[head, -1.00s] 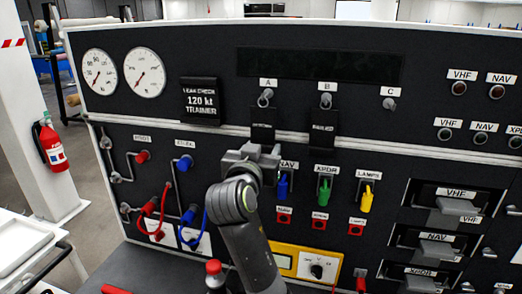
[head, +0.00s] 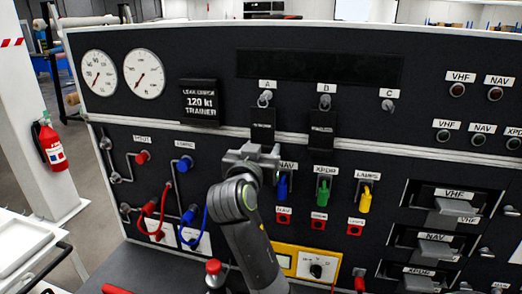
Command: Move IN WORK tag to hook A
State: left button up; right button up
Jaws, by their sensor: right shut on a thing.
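Hook A (head: 265,99), hook B (head: 324,101) and hook C (head: 389,105) stick out of the black panel in a row. A dark tag (head: 262,121) hangs below hook A, and a second dark tag (head: 321,127) hangs below hook B. The lettering on both is too small to read, so I cannot tell which says IN WORK. Hook C has no tag on it. My right gripper (head: 263,153) is at the lower end of the tag under hook A and is shut on it; its fingertips are partly hidden. My left gripper is not in view.
Blue, green (head: 322,193) and yellow (head: 365,197) switches sit just right of and below my right gripper. Red (head: 149,206) and blue hoses loop at the left. The panel around hook C is clear.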

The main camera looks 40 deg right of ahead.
jog(key=shift+w, duration=0.1)
jog(key=o, duration=1.6)
jog(key=b+v, duration=0.1)
jog(key=v, duration=0.6)
jog(key=shift+b, duration=0.3)
jog(key=shift+d, duration=0.1)
jog(key=shift+f, duration=0.1)
